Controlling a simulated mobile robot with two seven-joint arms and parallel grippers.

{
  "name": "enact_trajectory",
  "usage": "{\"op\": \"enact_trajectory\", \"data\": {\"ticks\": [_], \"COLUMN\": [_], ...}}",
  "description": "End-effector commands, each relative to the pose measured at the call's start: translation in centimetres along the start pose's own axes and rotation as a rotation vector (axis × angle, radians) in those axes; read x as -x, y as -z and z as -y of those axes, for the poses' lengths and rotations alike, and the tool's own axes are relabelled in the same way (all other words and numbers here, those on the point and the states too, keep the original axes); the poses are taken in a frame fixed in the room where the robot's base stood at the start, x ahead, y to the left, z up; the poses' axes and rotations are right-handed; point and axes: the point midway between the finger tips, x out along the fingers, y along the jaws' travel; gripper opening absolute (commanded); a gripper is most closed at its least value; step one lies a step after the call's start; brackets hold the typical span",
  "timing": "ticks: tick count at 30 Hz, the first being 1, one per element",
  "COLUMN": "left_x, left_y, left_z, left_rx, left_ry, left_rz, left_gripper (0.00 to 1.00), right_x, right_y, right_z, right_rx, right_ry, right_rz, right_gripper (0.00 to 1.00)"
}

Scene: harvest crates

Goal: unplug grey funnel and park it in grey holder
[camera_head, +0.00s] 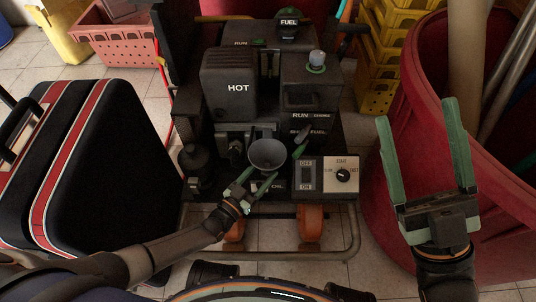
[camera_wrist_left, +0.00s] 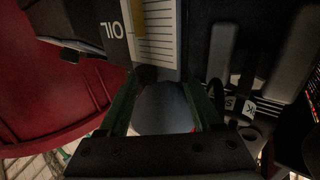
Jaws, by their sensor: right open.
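The grey funnel (camera_head: 267,155) stands upright with its wide mouth up at the front of the dark machine. My left gripper (camera_head: 256,180) is just in front of the funnel, its green fingers apart. In the left wrist view the grey funnel (camera_wrist_left: 163,112) shows between the two spread fingers (camera_wrist_left: 162,105); I cannot tell whether they touch it. The funnel's lower end is hidden. My right gripper (camera_head: 425,145) is open and empty at the right, in front of the red bin. I cannot clearly pick out the grey holder.
The machine carries a box marked HOT (camera_head: 228,88), a FUEL cap (camera_head: 289,24) and a switch panel (camera_head: 326,175). A black case with red stripes (camera_head: 105,160) stands left. A red bin (camera_head: 400,90) stands right, with yellow crates (camera_head: 378,85) behind.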

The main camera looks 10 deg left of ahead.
Motion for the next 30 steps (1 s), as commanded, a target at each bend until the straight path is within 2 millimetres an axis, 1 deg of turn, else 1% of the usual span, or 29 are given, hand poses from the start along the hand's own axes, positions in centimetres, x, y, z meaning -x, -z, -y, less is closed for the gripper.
{"op": "enact_trajectory", "data": {"ticks": [1, 2, 15, 17, 26, 30], "left_x": [0.01, 0.01, 0.02, 0.02, 0.0, -0.1], "left_y": [-0.01, -0.01, -0.01, -0.02, 0.04, 0.5], "left_z": [-0.01, -0.01, -0.01, -0.01, 0.0, 0.07], "left_rx": [0.0, 0.0, 0.0, 0.0, 0.0, 0.0], "left_ry": [0.0, 0.0, 0.0, 0.0, 0.0, 0.0], "left_rz": [0.0, 0.0, 0.0, 0.0, 0.0, -0.001], "left_gripper": [0.59, 0.56, 0.06, 0.0, 0.0, 0.0], "right_x": [0.0, 0.0, 0.03, 0.05, 0.07, -0.17], "right_y": [0.0, 0.0, -0.02, -0.03, -0.04, 0.2], "right_z": [0.01, 0.01, 0.04, 0.06, 0.07, -0.09], "right_rx": [0.0, -0.001, 0.001, 0.002, 0.005, 0.004], "right_ry": [0.0, 0.0, 0.003, 0.005, 0.009, 0.008], "right_rz": [0.0, 0.0, 0.001, 0.001, 0.002, 0.002], "right_gripper": [0.77, 0.77, 0.77, 0.77, 0.77, 0.77]}}
